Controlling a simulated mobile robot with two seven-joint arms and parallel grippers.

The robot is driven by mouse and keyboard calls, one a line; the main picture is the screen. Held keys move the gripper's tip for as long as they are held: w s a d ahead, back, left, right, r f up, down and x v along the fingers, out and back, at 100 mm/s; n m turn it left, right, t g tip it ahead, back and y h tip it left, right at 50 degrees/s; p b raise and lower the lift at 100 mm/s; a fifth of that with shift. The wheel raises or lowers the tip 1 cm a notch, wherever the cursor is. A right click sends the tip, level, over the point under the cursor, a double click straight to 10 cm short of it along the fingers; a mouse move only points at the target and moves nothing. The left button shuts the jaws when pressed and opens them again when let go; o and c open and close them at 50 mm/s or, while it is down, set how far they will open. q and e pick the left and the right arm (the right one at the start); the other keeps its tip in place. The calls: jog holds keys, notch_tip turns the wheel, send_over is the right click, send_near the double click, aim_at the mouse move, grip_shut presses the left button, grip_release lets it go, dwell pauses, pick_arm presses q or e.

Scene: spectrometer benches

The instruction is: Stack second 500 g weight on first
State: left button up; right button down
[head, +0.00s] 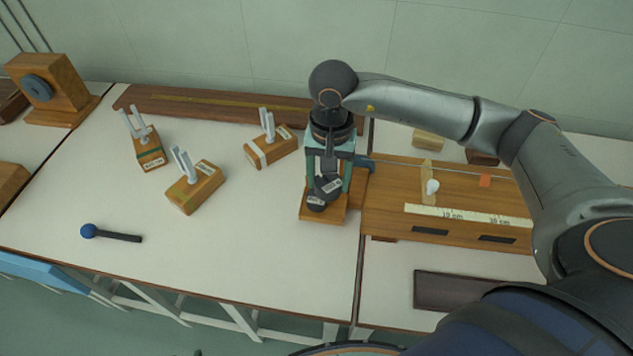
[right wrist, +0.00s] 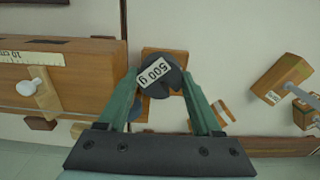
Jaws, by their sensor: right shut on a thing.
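My right gripper (head: 328,183) points down and is shut on a dark round weight (head: 328,187) with a white label. In the right wrist view this weight (right wrist: 173,76) reads "500 g" and sits between the green fingers (right wrist: 162,82). A second dark labelled weight (head: 315,204) shows just below it in the head view, partly covered by the held one. Both are over a small wooden base (head: 309,215), which also shows in the right wrist view (right wrist: 150,54). I cannot tell whether the two weights touch. My left gripper is not in view.
A wooden apparatus with a scale strip (head: 468,215) and white knob (head: 432,187) stands close right of the base. Several wooden blocks with upright prongs (head: 194,186) stand to the left. A blue-headed mallet (head: 88,231) lies at front left. The bench front is mostly clear.

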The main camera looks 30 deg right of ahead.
jog(key=w+f, duration=0.6)
jog(key=shift+d, duration=0.35)
jog(key=shift+f+p, duration=0.5)
jog(key=shift+f, duration=1.15)
jog(key=shift+f, duration=0.1)
jog(key=shift+f, duration=0.15)
jog(key=shift+c, duration=0.3)
grip_release()
notch_tip(320, 180, up, 12)
jog(key=b, duration=0.1)
jog(key=shift+r, duration=0.2)
